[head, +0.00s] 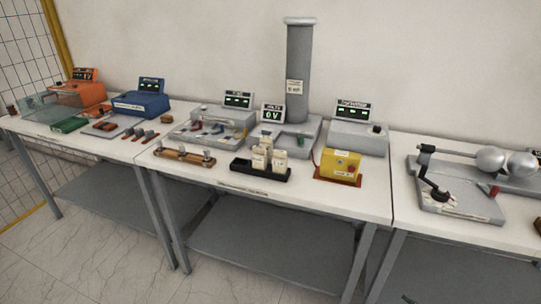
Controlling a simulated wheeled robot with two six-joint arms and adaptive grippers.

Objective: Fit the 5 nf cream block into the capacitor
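Several cream blocks (279,161) stand upright in a black tray (259,174) near the front of the middle table. Their labels are too small to read, so I cannot tell which is 5 nf. Behind them a tall grey column (299,55) with a small label rises from a grey base. I cannot tell for sure which piece of equipment is the capacitor. Neither of my grippers shows in the head view.
A yellow box (340,166) stands right of the tray, and a wooden piece with metal parts (184,157) lies to its left. Grey units with displays (358,136) stand behind. A device with metal spheres (489,159) is at right. Orange (78,94) and blue (141,104) units stand at left.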

